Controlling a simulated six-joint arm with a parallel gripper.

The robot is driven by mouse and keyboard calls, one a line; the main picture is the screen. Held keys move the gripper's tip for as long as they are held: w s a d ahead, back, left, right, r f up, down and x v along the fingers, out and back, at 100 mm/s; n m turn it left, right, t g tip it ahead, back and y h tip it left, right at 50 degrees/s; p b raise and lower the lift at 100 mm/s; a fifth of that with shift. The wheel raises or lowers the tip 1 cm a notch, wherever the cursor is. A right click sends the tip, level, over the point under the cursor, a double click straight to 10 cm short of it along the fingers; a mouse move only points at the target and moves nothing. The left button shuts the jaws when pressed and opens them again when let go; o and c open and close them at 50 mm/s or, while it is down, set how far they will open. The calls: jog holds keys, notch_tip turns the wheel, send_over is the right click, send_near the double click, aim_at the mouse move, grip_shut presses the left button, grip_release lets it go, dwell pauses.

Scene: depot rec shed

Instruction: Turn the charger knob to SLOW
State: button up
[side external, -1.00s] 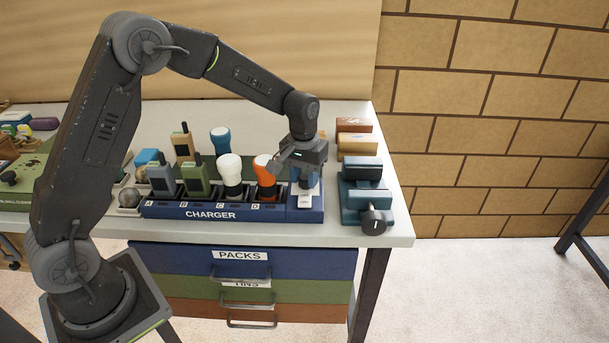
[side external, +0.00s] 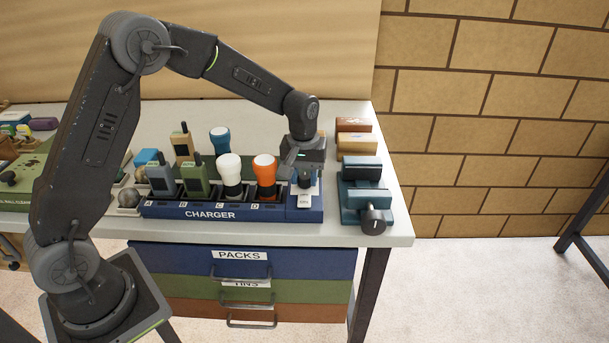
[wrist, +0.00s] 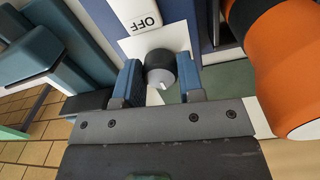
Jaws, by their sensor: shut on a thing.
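The charger (side external: 215,211) is a long blue base on the bench. Its dark round knob (wrist: 161,67) sits on a white plate at the charger's right end and also shows in the side view (side external: 305,180). A white mark on the knob faces the bottom of the wrist view. An upside-down OFF label (wrist: 138,16) lies on the knob's far side. My gripper (wrist: 157,82) points down and is shut on the knob, with one blue-padded finger on each side. I see no SLOW label; my gripper hides part of the plate.
An orange-topped torch (side external: 265,172) stands close to the left of my gripper, with a white-topped one (side external: 229,170) and radios (side external: 195,178) beyond. A teal vise (side external: 364,200) stands close on the right. Wooden blocks (side external: 357,144) lie behind it.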

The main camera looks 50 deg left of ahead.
aim_at(301, 178)
jog(key=o, duration=0.9)
jog(key=r, duration=1.4)
jog(key=shift+s+a, duration=0.1)
jog(key=shift+a, duration=0.1)
jog(key=s+d+r+m+t, duration=0.1)
jog(key=s+r+m, duration=0.15)
jog(key=s, duration=0.45)
jog(key=s+d+r+m+t, duration=0.1)
jog(key=s+r+t, duration=0.1)
jog(key=s+r, duration=0.35)
jog(key=s+f+m, duration=0.1)
jog(key=s, duration=0.3)
jog(key=s+f+m+t, duration=0.1)
jog(key=s+f, duration=0.1)
jog(key=s, duration=0.3)
jog(key=s+d+f+m+t, duration=0.1)
jog(key=s+f+m, duration=0.1)
jog(key=s, duration=0.3)
jog(key=shift+s+f, duration=0.1)
jog(key=shift+s, duration=0.05)
